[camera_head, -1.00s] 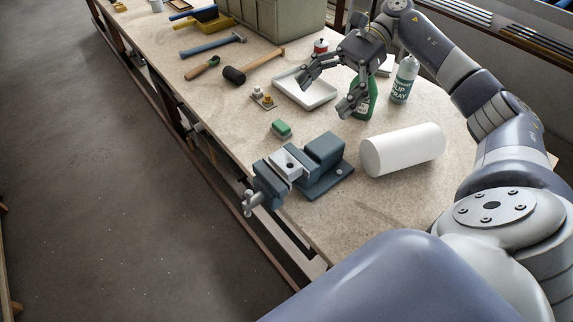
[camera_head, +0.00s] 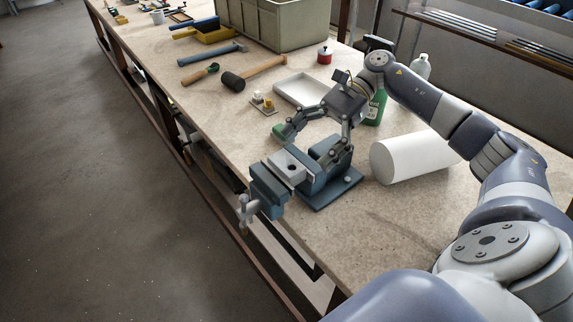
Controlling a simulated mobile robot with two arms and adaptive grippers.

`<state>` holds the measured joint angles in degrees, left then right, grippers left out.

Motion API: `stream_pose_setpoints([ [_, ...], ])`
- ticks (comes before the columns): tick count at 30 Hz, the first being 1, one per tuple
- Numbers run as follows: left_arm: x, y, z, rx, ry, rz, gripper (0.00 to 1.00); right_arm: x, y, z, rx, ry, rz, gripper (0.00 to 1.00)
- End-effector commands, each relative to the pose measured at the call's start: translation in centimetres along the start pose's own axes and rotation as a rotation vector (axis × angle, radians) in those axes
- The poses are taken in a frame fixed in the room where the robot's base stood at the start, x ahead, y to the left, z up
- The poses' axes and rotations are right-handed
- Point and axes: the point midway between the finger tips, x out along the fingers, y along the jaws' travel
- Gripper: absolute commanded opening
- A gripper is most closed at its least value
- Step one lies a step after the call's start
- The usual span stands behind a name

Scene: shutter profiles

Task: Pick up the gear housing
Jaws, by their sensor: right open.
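No part in view is clearly a gear housing. A small green block (camera_head: 278,130) on the workbench may be it, but I cannot tell for sure. My right gripper (camera_head: 308,147) is open, with one finger in front of and partly hiding the green block. Its other finger is over the back of the grey-blue vise (camera_head: 322,197). Whether the fingers touch the block or the vise I cannot tell. Nothing shows between the fingers. A small plate with white and yellow knobs (camera_head: 263,104) lies just behind the block. My left gripper is not in view.
A white roll (camera_head: 408,158) lies right of the vise. A white tray (camera_head: 298,88), a green bottle (camera_head: 376,108) and a mallet (camera_head: 233,81) are behind. A large bin (camera_head: 280,25) stands farther back. The bench's front right part is clear.

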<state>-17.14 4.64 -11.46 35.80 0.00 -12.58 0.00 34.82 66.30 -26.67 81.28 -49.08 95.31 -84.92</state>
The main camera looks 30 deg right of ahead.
Motion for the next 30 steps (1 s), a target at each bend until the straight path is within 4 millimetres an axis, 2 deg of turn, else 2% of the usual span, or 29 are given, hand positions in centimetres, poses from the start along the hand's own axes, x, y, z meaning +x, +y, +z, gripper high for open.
stream_pose_setpoints([
  [5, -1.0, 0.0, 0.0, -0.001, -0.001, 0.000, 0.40, 1.3, -0.2, 0.5, -0.001, -0.002, 0.002, 0.89],
  [9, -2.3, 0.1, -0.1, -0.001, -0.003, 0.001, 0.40, 3.2, -0.5, 0.8, -0.001, -0.002, 0.003, 0.89],
  [13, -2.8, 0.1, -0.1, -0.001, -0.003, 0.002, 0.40, 4.9, -0.5, 0.6, 0.002, -0.001, 0.002, 0.89],
  [22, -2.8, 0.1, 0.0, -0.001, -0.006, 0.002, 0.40, 5.6, -0.6, 0.4, 0.000, 0.000, -0.002, 0.89],
  [23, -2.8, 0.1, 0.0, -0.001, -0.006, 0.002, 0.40, 5.6, -0.6, 0.4, 0.000, 0.000, -0.002, 0.84],
  [30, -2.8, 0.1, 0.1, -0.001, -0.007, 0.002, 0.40, 5.5, -0.6, 0.4, 0.000, 0.000, -0.001, 0.30],
])
